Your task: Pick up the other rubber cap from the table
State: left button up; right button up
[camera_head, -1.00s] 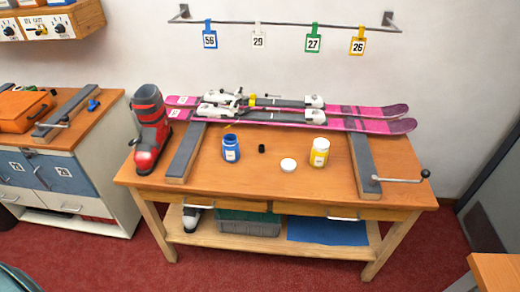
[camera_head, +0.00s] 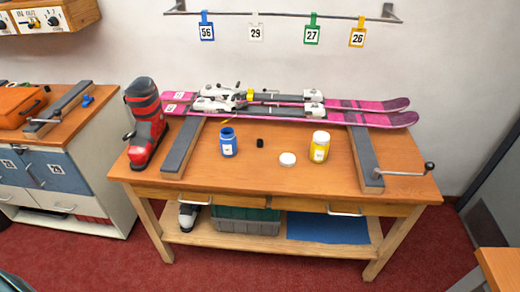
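A small black rubber cap (camera_head: 260,143) lies on the wooden table (camera_head: 245,180) near its middle. It sits between an open blue jar (camera_head: 228,146) on its left and a white round lid (camera_head: 288,159) on its right. A yellow jar (camera_head: 319,147) with a white top stands farther right. Neither of my grippers shows in the head view.
Pink skis (camera_head: 365,112) with bindings lie along the back of the table across two grey-topped supports (camera_head: 184,147). A red and black ski boot (camera_head: 147,122) stands at the left end. A crank handle (camera_head: 404,170) sticks out at the right. The table's front is clear.

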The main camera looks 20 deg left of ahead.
aim_at(259, 141)
jog(key=j+z, duration=0.15)
jog(key=j, duration=0.3)
jog(key=k+j+z, duration=0.15)
jog(key=j, duration=0.3)
jog(key=k+j+z, duration=0.15)
jog(key=j, duration=0.35)
jog(key=k+j+z, duration=0.15)
jog(key=j, duration=0.3)
jog(key=k+j+z, duration=0.15)
jog(key=j, duration=0.25)
jog(key=k+j+z, duration=0.15)
jog(key=j, duration=0.3)
jog(key=k+j+z, duration=0.15)
jog(key=j, duration=0.2)
